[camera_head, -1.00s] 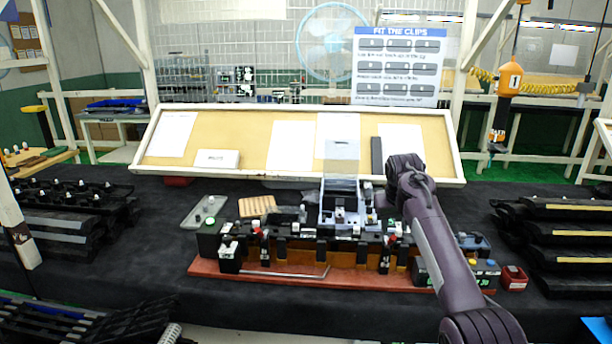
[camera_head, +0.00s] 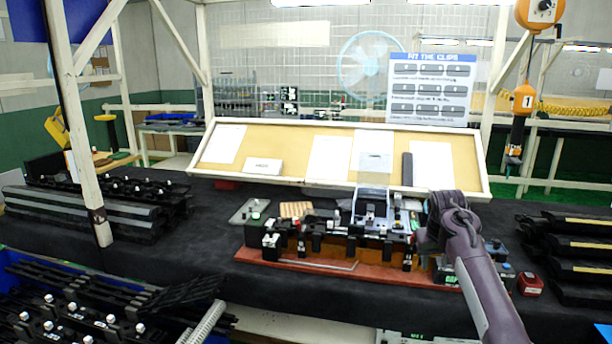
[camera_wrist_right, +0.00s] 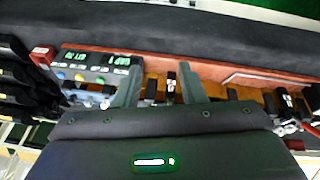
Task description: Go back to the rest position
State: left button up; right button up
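My right arm comes in from the lower right of the head view, and its gripper (camera_head: 428,242) is over the right end of the fixture on the table. In the right wrist view the two fingers (camera_wrist_right: 158,72) stand apart with nothing held between them. The fixture, with a red-brown base (camera_head: 300,264) and a row of black clip holders, shows in both views. My arm hides part of its right end. My left gripper is in neither view.
A control box with lit displays (camera_wrist_right: 100,66) and a small red box (camera_head: 530,284) are at the fixture's right end. Black trim parts are stacked at left (camera_head: 90,210) and right (camera_head: 580,245). A slanted board (camera_head: 300,150) stands behind. The dark table front is clear.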

jog(key=s+a+f, duration=0.1)
jog(key=s+f, duration=0.2)
jog(key=f, duration=0.8)
jog(key=s+f+n+g, duration=0.1)
jog(key=s+f, duration=0.2)
jog(key=f, duration=0.7)
jog(key=s+a+f, duration=0.1)
jog(key=s+f, duration=0.2)
jog(key=f, duration=0.8)
jog(key=s+a+f+n, duration=0.1)
jog(key=s+a+f, duration=0.1)
jog(key=s+f, duration=1.55)
jog(key=s+a+f, duration=0.1)
jog(key=s+f, duration=0.4)
jog(key=s, duration=0.7)
jog(key=s+a+f+g+y, duration=0.1)
jog(key=s+f, duration=0.4)
jog(key=s, duration=0.7)
jog(key=s+a+f+n, duration=0.1)
jog(key=s+a+f, duration=0.2)
jog(key=s, duration=1)
jog(key=shift+f+g+y+b, duration=0.4)
jog(key=shift+f+b, duration=0.05)
jog(key=shift+f, duration=0.45)
